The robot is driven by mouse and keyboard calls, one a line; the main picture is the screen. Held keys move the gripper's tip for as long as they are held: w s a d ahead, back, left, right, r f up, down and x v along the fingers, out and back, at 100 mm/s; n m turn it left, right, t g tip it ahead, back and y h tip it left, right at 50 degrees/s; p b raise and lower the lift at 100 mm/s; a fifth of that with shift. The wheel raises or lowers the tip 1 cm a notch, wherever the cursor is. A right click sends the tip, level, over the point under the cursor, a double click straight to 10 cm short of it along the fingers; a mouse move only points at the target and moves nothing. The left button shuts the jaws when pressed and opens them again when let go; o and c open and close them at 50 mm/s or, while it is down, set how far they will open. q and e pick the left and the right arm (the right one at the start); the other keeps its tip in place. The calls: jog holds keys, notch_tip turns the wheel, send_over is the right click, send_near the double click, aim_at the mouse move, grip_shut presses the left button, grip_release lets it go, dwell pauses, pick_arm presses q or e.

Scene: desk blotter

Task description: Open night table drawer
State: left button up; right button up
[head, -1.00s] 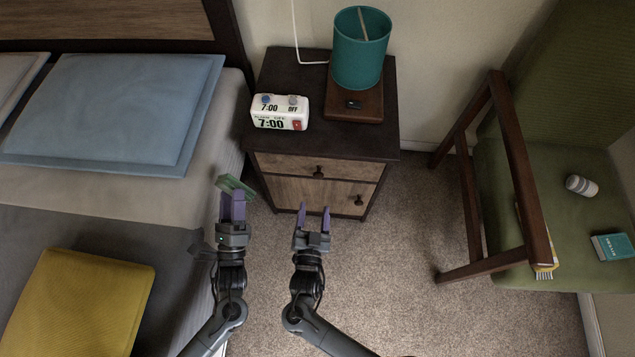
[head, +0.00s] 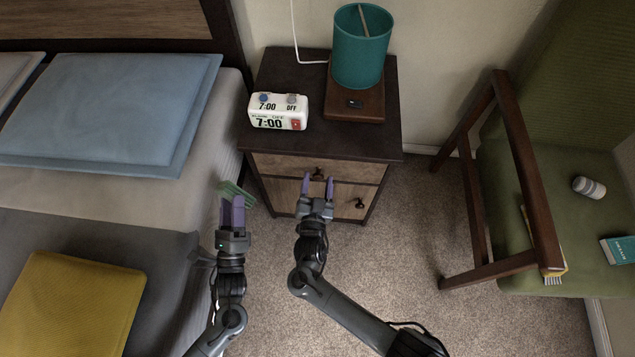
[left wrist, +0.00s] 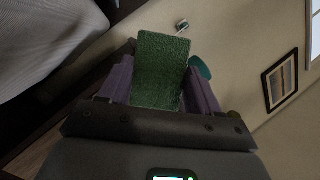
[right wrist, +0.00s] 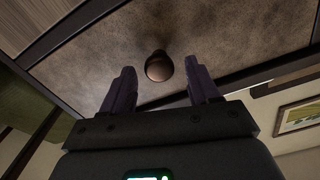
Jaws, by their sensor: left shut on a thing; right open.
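The night table (head: 262,72) has a dark top, an upper drawer (head: 278,163) with a small dark knob (head: 319,173), and a lower door with its own knob (head: 360,204). The drawer looks closed. My right gripper (head: 318,186) is open and empty, just in front of the drawer. In the right wrist view the round knob (right wrist: 159,66) shows ahead, between the fingers and beyond their tips, apart from them. My left gripper (head: 232,203) is shut on a green rough-surfaced block (head: 238,190), held left of the night table; the block (left wrist: 160,70) fills the jaws in the left wrist view.
A white alarm clock (head: 278,111) and a teal lamp (head: 361,50) stand on the night table. The bed (head: 165,215) is close to my left gripper. A green chair (head: 530,180) stands at right. Carpet between is clear.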

jog(key=shift+c, duration=0.2)
grip_shut()
pick_arm(q)
jog(key=shift+r, duration=0.1)
pick_arm(e)
jog(key=shift+s, duration=0.1)
